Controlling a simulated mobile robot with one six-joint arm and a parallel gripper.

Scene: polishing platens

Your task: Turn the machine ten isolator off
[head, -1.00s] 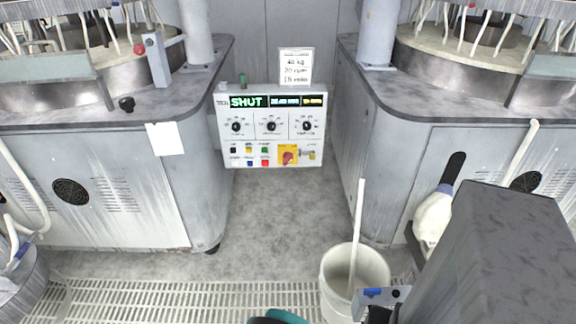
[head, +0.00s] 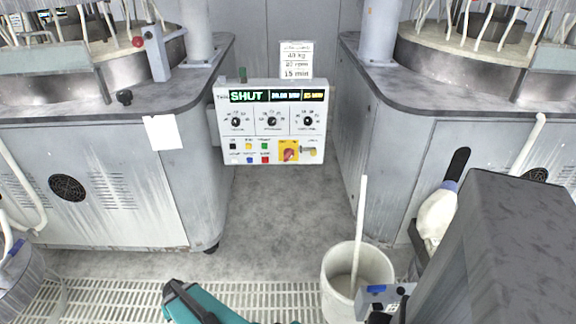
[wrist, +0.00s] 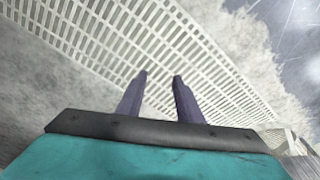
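The control panel (head: 240,125) is a white box between two grey machines, with a lit display reading SHUT, three black dials and several coloured buttons. At its lower right is the isolator, a red rotary handle (head: 289,151) on a yellow plate. The handle looks tilted; its exact setting is too small to read. My gripper's teal and black body shows at the bottom of the head view, well below and in front of the panel. In the wrist view my gripper (wrist: 160,80) has two dark fingers apart with nothing between them, above the floor grating.
Grey machine cabinets stand left (head: 110,190) and right (head: 385,160). A white bucket (head: 335,275) with a pole stands on the floor at lower right. A white bottle (head: 435,215) hangs on the right cabinet. The floor (head: 285,215) before the panel is clear.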

